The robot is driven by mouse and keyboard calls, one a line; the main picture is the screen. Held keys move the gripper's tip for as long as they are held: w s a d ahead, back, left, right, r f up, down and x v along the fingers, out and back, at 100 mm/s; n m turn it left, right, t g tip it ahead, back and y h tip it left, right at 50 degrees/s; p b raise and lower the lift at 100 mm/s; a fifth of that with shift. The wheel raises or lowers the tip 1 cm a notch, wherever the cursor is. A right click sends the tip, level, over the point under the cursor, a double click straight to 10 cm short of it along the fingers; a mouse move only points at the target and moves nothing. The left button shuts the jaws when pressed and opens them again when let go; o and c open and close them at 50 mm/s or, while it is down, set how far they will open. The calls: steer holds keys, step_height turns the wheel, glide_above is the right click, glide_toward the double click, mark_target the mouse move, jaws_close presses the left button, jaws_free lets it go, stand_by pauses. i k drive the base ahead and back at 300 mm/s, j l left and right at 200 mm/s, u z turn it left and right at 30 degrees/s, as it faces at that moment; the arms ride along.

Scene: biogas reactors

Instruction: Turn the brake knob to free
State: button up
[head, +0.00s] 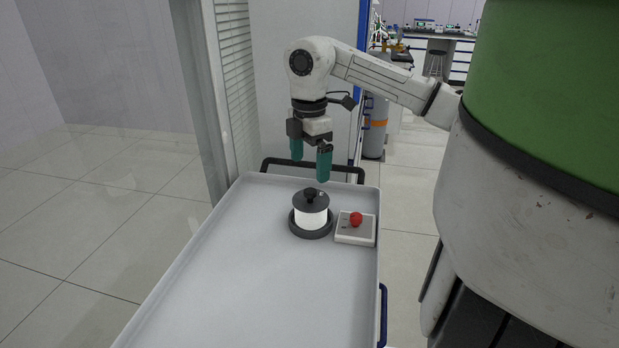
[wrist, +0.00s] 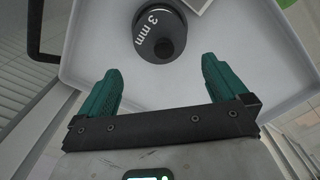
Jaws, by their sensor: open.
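A red knob (head: 356,218) sits on a small pale box (head: 354,236) on the grey tray; any marking of its setting is too small to read. Left of the box stands a white cylinder with a dark base and a dark lid with a black knob (head: 310,196). In the wrist view this dark-lidded cylinder (wrist: 147,42) shows "3 mm" and lies ahead of the fingers. My gripper (head: 310,168) has two green fingers, apart and empty, above the far part of the tray. It also shows in the wrist view (wrist: 160,68). The red knob is outside the wrist view.
The tray (head: 260,285) has a raised rim, a black handle at its far end and a blue handle (head: 383,315) at its right. Its near part is bare. A large green and white tank (head: 540,120) stands close at the right. A wall panel stands behind the tray.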

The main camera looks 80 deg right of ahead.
mark_target(356, 218)
steer(key=k+j, duration=0.2)
steer(key=j, duration=0.15)
steer(key=k+j, duration=0.15)
steer(key=j, duration=0.2)
steer(key=k+j, duration=0.2)
steer(key=j, duration=0.15)
steer(key=k+j, duration=0.2)
steer(key=j, duration=0.15)
steer(key=k+j, duration=0.15)
steer(key=j, duration=0.25)
